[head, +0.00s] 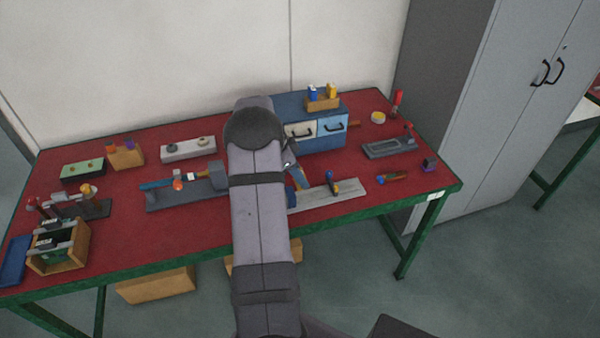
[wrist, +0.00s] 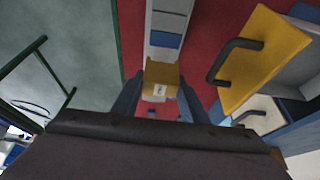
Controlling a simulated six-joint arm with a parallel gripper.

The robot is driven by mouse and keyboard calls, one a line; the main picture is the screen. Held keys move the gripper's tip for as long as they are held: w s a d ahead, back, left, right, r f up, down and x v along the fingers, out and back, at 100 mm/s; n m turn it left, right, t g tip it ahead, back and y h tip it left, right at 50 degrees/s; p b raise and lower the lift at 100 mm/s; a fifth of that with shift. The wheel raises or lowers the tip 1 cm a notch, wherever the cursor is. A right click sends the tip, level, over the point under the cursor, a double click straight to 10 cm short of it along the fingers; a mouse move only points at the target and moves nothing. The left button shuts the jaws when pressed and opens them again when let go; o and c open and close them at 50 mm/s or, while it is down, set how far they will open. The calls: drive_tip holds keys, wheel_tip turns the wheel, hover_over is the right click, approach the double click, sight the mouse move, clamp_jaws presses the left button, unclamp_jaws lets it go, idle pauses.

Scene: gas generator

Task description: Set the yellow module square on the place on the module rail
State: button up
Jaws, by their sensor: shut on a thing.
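In the wrist view my gripper (wrist: 160,92) is shut on the yellow module (wrist: 162,73), a small block with a white label, held between the two blue-grey fingers. The grey module rail (wrist: 154,48) runs up the picture beyond the module, with a blue patch (wrist: 166,40) on it. The module's far edge overlaps the near end of the visible rail; I cannot tell whether they touch. A light grey strip (head: 350,187) right of the arm may be part of this rail.
An open yellow drawer front (wrist: 262,58) with a dark handle stands close right of the rail in the wrist view. A blue drawer cabinet (head: 340,108) stands behind my arm.

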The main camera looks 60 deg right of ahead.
drive_tip(key=shift+f+b, duration=0.15)
drive_tip(key=shift+b, duration=0.4)
wheel_tip(320, 180, down, 6)
drive_tip(key=b, duration=0.5)
drive_tip(key=shift+r, duration=0.25)
drive_tip(key=shift+b, duration=0.55)
idle(0.9)
drive_tip(key=shift+f+b, duration=0.9)
drive_tip(key=shift+f, duration=0.05)
drive_tip(key=o, duration=1.1)
drive_tip(key=shift+b+v, duration=0.8)
drive_tip(key=shift+v, duration=3)
